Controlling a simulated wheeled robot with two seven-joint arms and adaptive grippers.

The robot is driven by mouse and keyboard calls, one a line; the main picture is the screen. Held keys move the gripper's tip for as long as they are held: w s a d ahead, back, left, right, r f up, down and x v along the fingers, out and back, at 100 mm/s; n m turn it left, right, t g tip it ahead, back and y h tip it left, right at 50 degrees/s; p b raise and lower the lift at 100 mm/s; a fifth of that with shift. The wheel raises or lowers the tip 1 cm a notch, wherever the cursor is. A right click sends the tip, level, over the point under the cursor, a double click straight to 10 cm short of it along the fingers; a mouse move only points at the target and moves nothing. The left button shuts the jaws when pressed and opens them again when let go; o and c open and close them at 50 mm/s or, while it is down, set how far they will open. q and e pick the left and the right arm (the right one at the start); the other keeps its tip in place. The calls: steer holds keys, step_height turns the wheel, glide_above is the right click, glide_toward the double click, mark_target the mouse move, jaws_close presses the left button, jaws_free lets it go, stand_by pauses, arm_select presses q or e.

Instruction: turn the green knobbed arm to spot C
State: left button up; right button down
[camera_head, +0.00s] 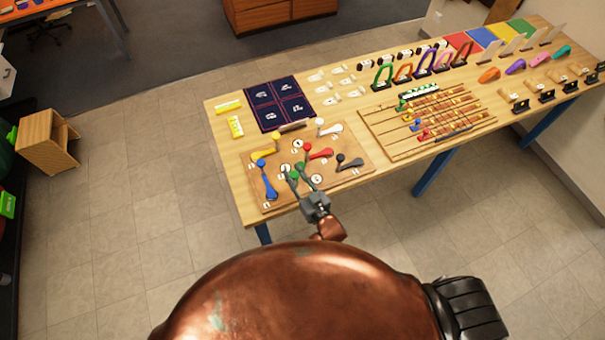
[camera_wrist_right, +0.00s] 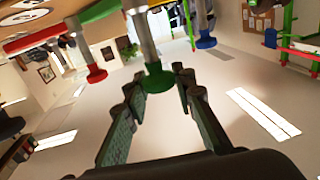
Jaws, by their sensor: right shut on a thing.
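The green knobbed arm (camera_head: 294,175) is on the wooden board (camera_head: 248,192) near the table's front edge, mostly hidden by my right gripper (camera_head: 299,179) in the head view. In the right wrist view, its green knob (camera_wrist_right: 159,82) on a grey post sits between the fingers of my right gripper (camera_wrist_right: 158,88), which is shut on it. White round spot labels (camera_head: 316,179) lie on the board around the arm. I cannot read their letters surely, so I cannot tell which is C. My left gripper is not in view.
Close by on the board are a blue arm (camera_head: 268,188), a red arm (camera_head: 321,153), a black arm (camera_head: 351,164), a yellow arm (camera_head: 264,154) and a white arm (camera_head: 331,129). A slotted wooden board (camera_head: 379,124) stands to the right.

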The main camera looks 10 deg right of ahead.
stand_by(0.4)
steer(key=c, duration=1.6)
jaws_free()
steer(key=v, duration=1.2)
steer(key=shift+c, duration=0.6)
